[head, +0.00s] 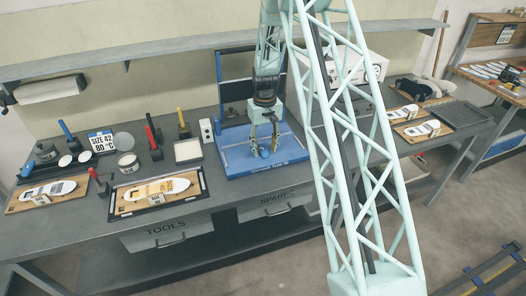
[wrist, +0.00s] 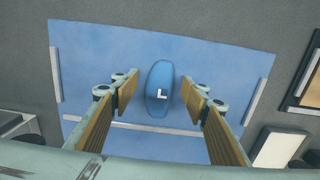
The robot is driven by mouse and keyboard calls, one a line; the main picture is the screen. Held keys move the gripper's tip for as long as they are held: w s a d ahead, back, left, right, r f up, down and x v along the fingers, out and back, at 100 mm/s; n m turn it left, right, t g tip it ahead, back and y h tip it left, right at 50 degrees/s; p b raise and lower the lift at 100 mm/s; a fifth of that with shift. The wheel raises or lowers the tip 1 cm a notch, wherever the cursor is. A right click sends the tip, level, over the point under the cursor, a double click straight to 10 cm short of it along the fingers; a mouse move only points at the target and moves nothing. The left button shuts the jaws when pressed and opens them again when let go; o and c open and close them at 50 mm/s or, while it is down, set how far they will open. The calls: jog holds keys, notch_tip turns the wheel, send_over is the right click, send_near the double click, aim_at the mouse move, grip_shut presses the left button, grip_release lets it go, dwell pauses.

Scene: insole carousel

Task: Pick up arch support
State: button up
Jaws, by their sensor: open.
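The arch support is a blue, oval piece marked with a white L (wrist: 160,88). It lies on a blue mat (wrist: 215,50) and sits between my fingers in the wrist view. In the head view it is a small blue shape (head: 264,153) on the blue base (head: 240,165), partly hidden by my gripper. My gripper (head: 264,142) is open above the mat. In the wrist view its two fingers (wrist: 160,100) stand to the left and right of the arch support, with a gap on each side. I cannot tell how far above it they are.
A framed tray with an insole board (head: 157,193) lies left of the blue base. Tools, cups and a "SIZE 42" sign (head: 102,141) stand further left. A small white box (head: 206,130) is close to the base. Insole boards and a dark tray (head: 459,114) lie right.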

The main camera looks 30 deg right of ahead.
aim_at(265, 151)
jog(key=c, duration=0.8)
jog(key=shift+r, duration=0.1)
jog(key=shift+r, duration=1.7)
jog(key=s+a, duration=0.2)
jog(key=s, duration=0.5)
jog(key=s+a+r+b, duration=0.1)
jog(key=s+a, duration=0.1)
jog(key=s, duration=0.6)
jog(key=shift+s+a+r, duration=0.2)
jog(key=shift+a, duration=0.05)
